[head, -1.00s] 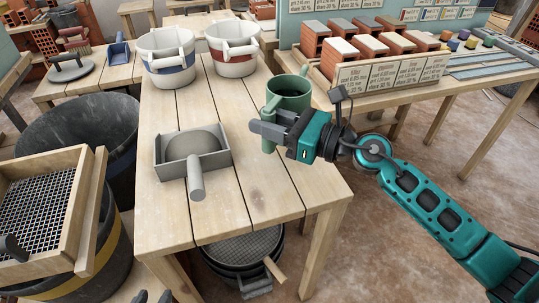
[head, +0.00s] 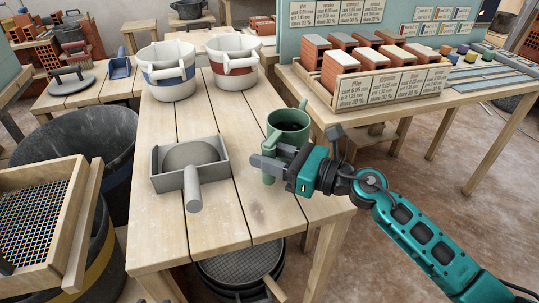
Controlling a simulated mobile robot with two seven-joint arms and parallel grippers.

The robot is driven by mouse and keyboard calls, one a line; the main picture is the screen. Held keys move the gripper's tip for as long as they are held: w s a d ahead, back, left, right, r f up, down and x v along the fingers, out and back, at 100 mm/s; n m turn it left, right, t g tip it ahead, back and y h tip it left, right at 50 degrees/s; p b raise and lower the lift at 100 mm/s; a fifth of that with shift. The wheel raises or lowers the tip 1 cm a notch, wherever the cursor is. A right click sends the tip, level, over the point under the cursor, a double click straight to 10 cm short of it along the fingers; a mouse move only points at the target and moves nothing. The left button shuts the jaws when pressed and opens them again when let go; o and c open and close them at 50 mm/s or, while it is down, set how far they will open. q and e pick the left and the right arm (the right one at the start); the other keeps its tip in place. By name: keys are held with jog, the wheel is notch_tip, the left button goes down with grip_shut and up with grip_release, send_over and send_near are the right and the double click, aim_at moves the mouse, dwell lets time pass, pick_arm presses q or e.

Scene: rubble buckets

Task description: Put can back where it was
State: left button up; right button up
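The green can (head: 290,121) is at the right edge of the near wooden table (head: 225,222), upright with its dark opening facing up. My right gripper (head: 264,160) reaches in from the right, in front of the can. Its grey fingers are closed on the can's green handle part, and part of the can shows below them. The gripper hides the can's lower body, so I cannot tell whether its base touches the table. My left gripper does not show clearly in the head view.
A grey scoop (head: 193,201) lies on the table left of the can. Two white buckets, one blue-banded (head: 168,73) and one red-banded (head: 234,66), stand at the back. A brick rack (head: 395,85) stands on the right table. The near table's front right is clear.

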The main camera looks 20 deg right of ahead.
jog(key=o, duration=0.3)
jog(key=shift+r, duration=0.2)
jog(key=shift+s+d+f, duration=0.1)
jog(key=shift+s+d, duration=0.1)
jog(key=b+v, duration=0.2)
jog(key=v, duration=0.9)
jog(key=shift+s+d, duration=0.15)
jog(key=shift+s, duration=0.05)
